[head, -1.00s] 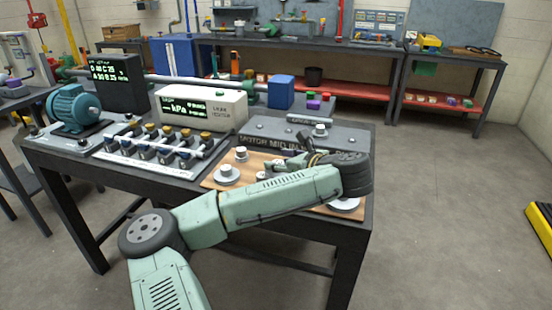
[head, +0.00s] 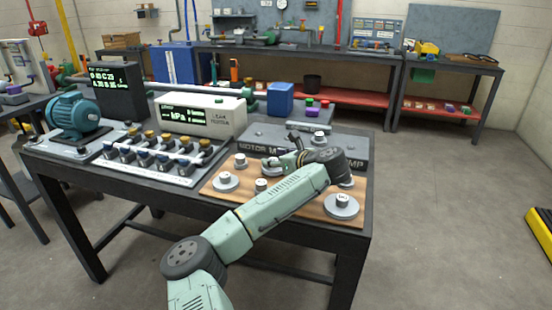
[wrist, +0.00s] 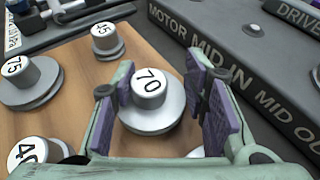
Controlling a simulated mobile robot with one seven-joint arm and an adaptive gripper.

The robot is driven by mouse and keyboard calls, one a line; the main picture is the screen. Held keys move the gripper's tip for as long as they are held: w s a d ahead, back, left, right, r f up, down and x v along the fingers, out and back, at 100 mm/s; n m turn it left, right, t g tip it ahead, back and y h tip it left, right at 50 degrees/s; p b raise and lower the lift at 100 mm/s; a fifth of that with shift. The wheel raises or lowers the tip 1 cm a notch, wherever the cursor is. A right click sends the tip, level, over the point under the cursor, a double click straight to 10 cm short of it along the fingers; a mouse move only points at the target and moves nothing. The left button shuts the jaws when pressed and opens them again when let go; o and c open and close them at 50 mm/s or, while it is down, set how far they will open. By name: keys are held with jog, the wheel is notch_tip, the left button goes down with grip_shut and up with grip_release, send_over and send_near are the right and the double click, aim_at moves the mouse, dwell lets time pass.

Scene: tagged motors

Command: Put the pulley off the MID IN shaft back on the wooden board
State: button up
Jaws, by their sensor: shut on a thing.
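The grey pulley marked 70 (wrist: 150,110) is between the purple pads of my gripper (wrist: 160,85) in the wrist view. My gripper is shut on it, over the board's far edge beside the MID IN label. In the head view my gripper (head: 284,158) and the pulley (head: 270,163) are partly hidden by my wrist. The pulley looks upright; I cannot tell whether it touches the wood. The wooden board (head: 295,208) lies at the table's front right. The dark grey shaft block (head: 352,150), marked MOTOR, MID IN and MID OUT, is behind it.
Pulleys marked 75 (wrist: 30,80), 45 (wrist: 106,40) and 40 (wrist: 38,155) stand on the board near the held one. A wide pulley (head: 341,207) stands at the board's right front. The valve panel (head: 160,160) and leak tester (head: 203,110) are left and behind.

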jog(key=shift+f, duration=0.2)
jog(key=shift+f, duration=0.1)
jog(key=o, duration=1.3)
jog(key=shift+c, duration=0.2)
